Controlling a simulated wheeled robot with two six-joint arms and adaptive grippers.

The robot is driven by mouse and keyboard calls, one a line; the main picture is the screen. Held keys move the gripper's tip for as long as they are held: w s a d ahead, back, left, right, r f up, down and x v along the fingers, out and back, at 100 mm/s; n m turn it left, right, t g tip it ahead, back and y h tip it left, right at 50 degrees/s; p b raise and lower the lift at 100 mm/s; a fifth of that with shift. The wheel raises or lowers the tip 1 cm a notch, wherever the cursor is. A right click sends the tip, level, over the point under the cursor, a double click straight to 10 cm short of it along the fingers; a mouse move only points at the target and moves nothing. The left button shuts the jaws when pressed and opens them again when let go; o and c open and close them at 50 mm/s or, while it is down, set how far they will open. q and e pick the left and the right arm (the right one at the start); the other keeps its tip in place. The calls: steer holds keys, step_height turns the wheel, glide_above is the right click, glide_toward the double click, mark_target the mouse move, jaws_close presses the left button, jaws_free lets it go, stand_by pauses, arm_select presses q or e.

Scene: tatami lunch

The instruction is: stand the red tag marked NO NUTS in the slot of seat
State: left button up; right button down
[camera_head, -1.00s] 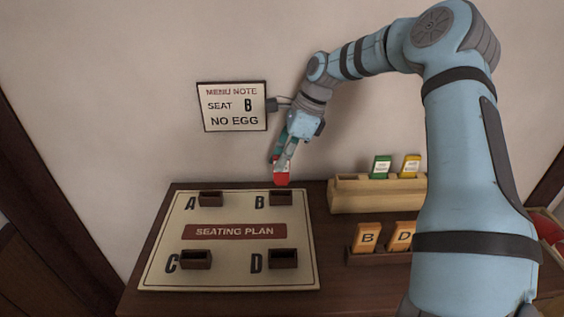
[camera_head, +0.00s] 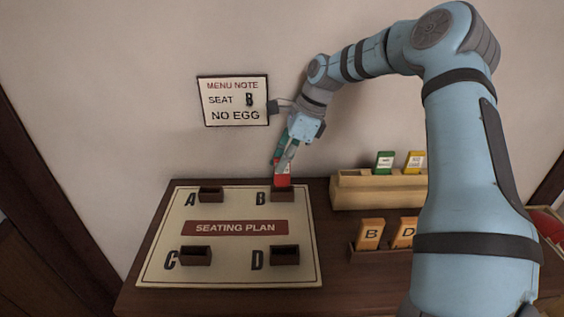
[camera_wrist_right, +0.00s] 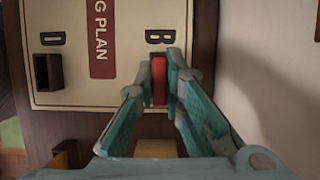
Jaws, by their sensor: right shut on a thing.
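My right gripper (camera_head: 284,166) is shut on a red tag (camera_head: 283,181), which it holds upright above the slot of seat B (camera_head: 283,195). The tag's lower edge meets the slot's top in the head view; I cannot tell how deep it sits. The tag (camera_wrist_right: 159,82) is seen from above between the fingers in the wrist view, and its print cannot be read. The seating plan board (camera_head: 225,273) lies on the table with slots A (camera_head: 211,194), C (camera_head: 196,256) and D (camera_head: 285,256), which look empty. My left gripper is not in view.
A wall sign (camera_head: 235,101) reads MENU NOTE, SEAT B, NO EGG. A wooden rack (camera_head: 375,192) holds a green tag (camera_head: 385,161) and a yellow tag (camera_head: 414,161). Orange tags B (camera_head: 370,234) and D (camera_head: 403,234) stand in a dark holder. My right arm covers the table's right part.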

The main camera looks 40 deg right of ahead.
stand_by(0.4)
steer(key=shift+f+b, duration=0.25)
steer(key=shift+b, duration=0.1)
stand_by(0.3)
steer(key=shift+f+b, duration=0.8)
steer(key=shift+b, duration=0.05)
steer(key=shift+r, duration=0.1)
stand_by(0.4)
steer(key=shift+f+b, duration=0.45)
steer(key=shift+b, duration=0.2)
